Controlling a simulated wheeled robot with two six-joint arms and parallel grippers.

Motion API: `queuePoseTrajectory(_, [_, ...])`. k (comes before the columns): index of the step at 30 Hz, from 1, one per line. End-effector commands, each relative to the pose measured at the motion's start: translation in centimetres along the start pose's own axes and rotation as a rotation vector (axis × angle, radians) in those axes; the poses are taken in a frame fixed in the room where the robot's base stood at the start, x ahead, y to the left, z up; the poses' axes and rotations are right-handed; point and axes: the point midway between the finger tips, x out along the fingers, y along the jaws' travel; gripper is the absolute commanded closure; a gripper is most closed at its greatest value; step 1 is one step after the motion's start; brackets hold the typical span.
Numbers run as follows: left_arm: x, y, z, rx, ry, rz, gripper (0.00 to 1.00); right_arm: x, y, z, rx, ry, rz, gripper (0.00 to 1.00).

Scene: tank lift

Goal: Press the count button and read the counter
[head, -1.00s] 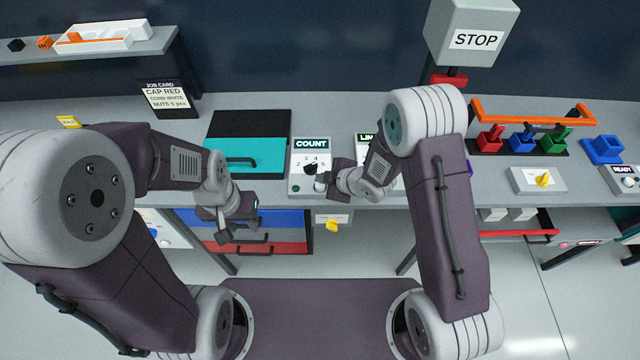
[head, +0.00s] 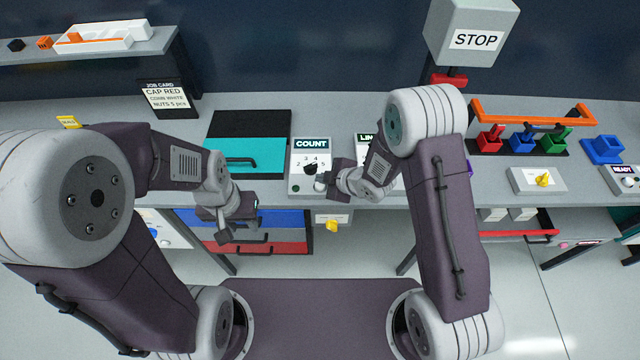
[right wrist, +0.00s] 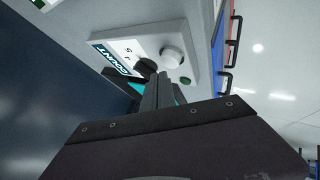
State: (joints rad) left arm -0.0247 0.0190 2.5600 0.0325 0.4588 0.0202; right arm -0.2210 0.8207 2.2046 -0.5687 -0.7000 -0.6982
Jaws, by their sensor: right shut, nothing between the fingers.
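The count box (head: 297,178) is a pale box on the bench with a dark COUNT label, a black knob (head: 310,169) among printed digits, and a small green spot. The knob's pointing direction is too small to tell. In the right wrist view the box (right wrist: 118,32) also shows a round white button (right wrist: 172,57). My right gripper (head: 321,179) is shut and empty at the box's right side. Its fingertips (right wrist: 160,80) appear close to the knob and button; contact cannot be told. My left gripper (head: 236,236) hangs in front of the bench, its opening unclear.
A teal-fronted black case (head: 245,155) stands left of the count box. A second labelled box (head: 362,146) is partly hidden behind my right arm. A STOP box (head: 472,35) hangs at upper right. Drawers (head: 280,232) lie below the bench edge.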

Motion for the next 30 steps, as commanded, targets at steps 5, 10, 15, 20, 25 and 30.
queuePoseTrajectory(5, [0.0, 0.0, 0.0, 0.0, 0.0, 0.0, 0.64, 0.0, 0.0, 0.0, 0.0, 0.0, 0.0, 1.0])
queuePoseTrajectory(10, [0.5, 0.0, 0.1, 0.0, 0.0, 0.0, 0.64, 0.3, -0.2, 0.2, 0.0, 0.0, 0.0, 1.0])
queuePoseTrajectory(15, [1.1, 0.0, 0.1, 0.0, 0.0, 0.0, 0.64, 0.7, -0.5, 0.5, 0.0, 0.0, 0.0, 1.0])
queuePoseTrajectory(20, [0.9, 0.0, 0.1, 0.0, 0.0, 0.0, 0.64, 0.6, -0.4, 0.4, 0.0, 0.0, 0.0, 1.0])
queuePoseTrajectory(25, [1.0, 0.0, 0.1, 0.0, 0.0, 0.0, 0.64, 0.6, -0.5, 0.4, 0.0, 0.0, 0.0, 1.0])
queuePoseTrajectory(30, [1.2, 0.0, 0.1, 0.0, 0.0, 0.0, 0.64, 0.7, -0.6, 0.5, 0.0, 0.0, 0.0, 1.0])
